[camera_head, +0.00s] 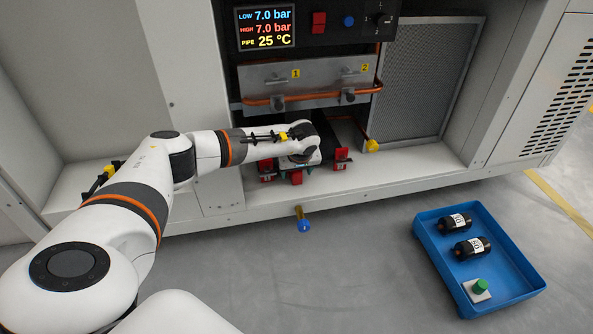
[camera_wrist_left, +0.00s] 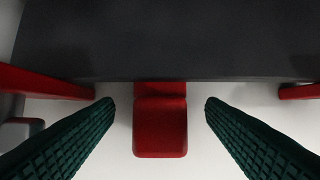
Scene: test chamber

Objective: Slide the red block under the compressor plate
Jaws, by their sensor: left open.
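The red block (camera_wrist_left: 160,127) lies on the pale floor in the left wrist view, between my left gripper's fingers with a gap on each side. Its far part meets the front edge of the dark compressor plate (camera_wrist_left: 160,40); how far it reaches underneath is hidden. In the head view the block (camera_head: 297,177) shows below my wrist, inside the cabinet opening. My left gripper (camera_wrist_left: 160,112) is open, its green ribbed fingers on either side of the block. In the head view it (camera_head: 296,168) is mostly hidden by the wrist. My right gripper is not in view.
Red side pieces (camera_head: 342,157) flank the plate. Copper pipe (camera_head: 310,98) and a mesh panel (camera_head: 417,85) are behind. A blue-tipped valve (camera_head: 304,225) sticks out at the cabinet's front edge. A blue tray (camera_head: 440,262) with two black cylinders (camera_head: 472,247) stands on the floor at right.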

